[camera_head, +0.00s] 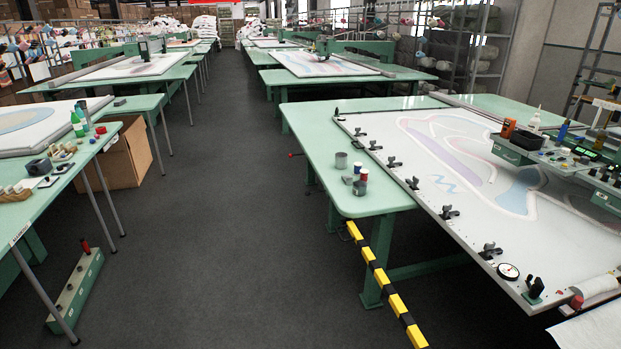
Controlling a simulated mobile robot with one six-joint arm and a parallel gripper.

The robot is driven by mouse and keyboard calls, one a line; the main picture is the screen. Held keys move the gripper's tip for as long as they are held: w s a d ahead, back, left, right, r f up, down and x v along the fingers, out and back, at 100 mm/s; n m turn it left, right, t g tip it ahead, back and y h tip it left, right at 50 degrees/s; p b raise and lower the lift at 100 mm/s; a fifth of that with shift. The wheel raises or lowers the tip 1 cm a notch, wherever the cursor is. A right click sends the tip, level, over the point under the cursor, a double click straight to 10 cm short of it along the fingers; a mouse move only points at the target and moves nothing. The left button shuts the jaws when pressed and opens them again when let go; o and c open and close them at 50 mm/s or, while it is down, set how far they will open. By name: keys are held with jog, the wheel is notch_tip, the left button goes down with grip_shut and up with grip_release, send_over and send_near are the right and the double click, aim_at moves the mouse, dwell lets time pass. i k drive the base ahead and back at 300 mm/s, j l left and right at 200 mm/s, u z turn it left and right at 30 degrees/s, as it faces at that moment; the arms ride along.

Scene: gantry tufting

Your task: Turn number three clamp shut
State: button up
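Several small black clamps sit in a row along the near left edge of the white tufting frame (480,240) on the right green table. Among them are a clamp (394,162), a clamp (412,183), a clamp (449,212) and a clamp (490,251). No numbers are readable, so I cannot tell which is number three. The clamps are too small to tell whether each is open or shut. A black clamp-like piece (534,288) stands at the near corner. My gripper is not in view.
A round dial (508,272) lies near the frame's near corner. Cups (341,160) stand on the green table (345,196). A yellow-black striped bar (385,282) slopes down beside it. The dark aisle floor (230,220) is clear. A cardboard box (118,160) stands at left.

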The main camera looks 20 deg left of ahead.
aim_at(417, 180)
jog(key=i+j+z, duration=0.2)
jog(key=i+j, duration=0.2)
jog(key=i+j+z, duration=0.15)
jog(key=i+j, duration=0.25)
jog(key=i+j+z, duration=0.2)
jog(key=i+j, duration=0.15)
jog(key=j, duration=0.2)
jog(key=i+j+z, duration=0.15)
jog(key=i+j, duration=0.2)
jog(key=j, duration=0.25)
jog(key=i+j+z, duration=0.2)
jog(key=j, duration=0.35)
jog(key=i+j+z, duration=0.15)
jog(key=i+j, duration=0.2)
jog(key=j, duration=0.3)
jog(key=i+j+z, duration=0.2)
jog(key=j, duration=0.5)
jog(key=i+j+z, duration=0.15)
jog(key=j, duration=0.5)
